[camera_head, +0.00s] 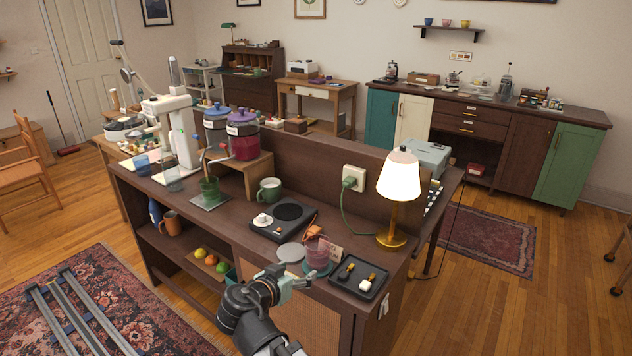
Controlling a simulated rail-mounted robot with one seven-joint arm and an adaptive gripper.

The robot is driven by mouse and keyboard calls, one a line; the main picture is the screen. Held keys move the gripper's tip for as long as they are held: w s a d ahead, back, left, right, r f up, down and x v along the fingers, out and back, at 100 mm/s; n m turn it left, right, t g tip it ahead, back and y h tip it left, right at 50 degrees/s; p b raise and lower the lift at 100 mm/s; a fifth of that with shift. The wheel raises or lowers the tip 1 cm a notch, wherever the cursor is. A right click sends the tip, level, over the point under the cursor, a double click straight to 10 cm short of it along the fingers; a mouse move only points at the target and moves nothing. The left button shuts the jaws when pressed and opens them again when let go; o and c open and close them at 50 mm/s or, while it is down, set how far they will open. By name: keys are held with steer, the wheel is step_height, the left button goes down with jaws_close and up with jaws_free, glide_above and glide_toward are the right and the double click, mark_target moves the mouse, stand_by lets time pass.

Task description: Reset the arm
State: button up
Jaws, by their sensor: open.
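My gripper (304,280) is open at the front edge of the dark wooden counter (232,228), in the lower middle of the head view. My arm reaches up to it from the bottom of the picture. No object shows between its fingers. A reddish see-through cup (317,251) stands on the counter just beyond the fingertips, on a green round base. A grey round disc (291,253) lies to the left of the cup. I cannot tell whether the fingers touch anything.
A black tray (341,284) with small items lies right of my gripper. A lit lamp (399,177) stands behind it. A black hot plate (272,230) and green mug (269,191) are farther back left. Fruit (211,260) sits on the shelf below. Open floor (480,310) lies right.

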steer(key=s+d+f+n+g+y, duration=0.1)
steer(key=s+d+f+n+g, duration=0.2)
steer(key=f, duration=0.7)
steer(key=s+d+f+n+g+y+p, duration=0.1)
steer(key=s+d+f+n+g, duration=0.25)
steer(key=f, duration=0.75)
steer(key=s+d+f+n+g+y, duration=0.1)
steer(key=s+d+f+n+g, duration=0.2)
steer(key=f, duration=0.7)
steer(key=s+d+f+m+g+y, duration=0.1)
steer(key=s+d+f+g, duration=0.2)
steer(key=s, duration=0.6)
steer(key=s+d+f+m+g+y+p, duration=0.1)
steer(key=s+d+f+m+g, duration=0.1)
steer(key=s+d+f, duration=0.5)
steer(key=s+d+f+m+g+p, duration=0.1)
steer(key=s+d+f+m+g, duration=0.1)
steer(key=s+d+f+g, duration=0.2)
steer(key=s+d+f, duration=0.1)
steer(key=s+f, duration=0.2)
steer(key=s, duration=0.5)
steer(key=shift+f+y, duration=0.4)
steer(key=shift+g, duration=0.25)
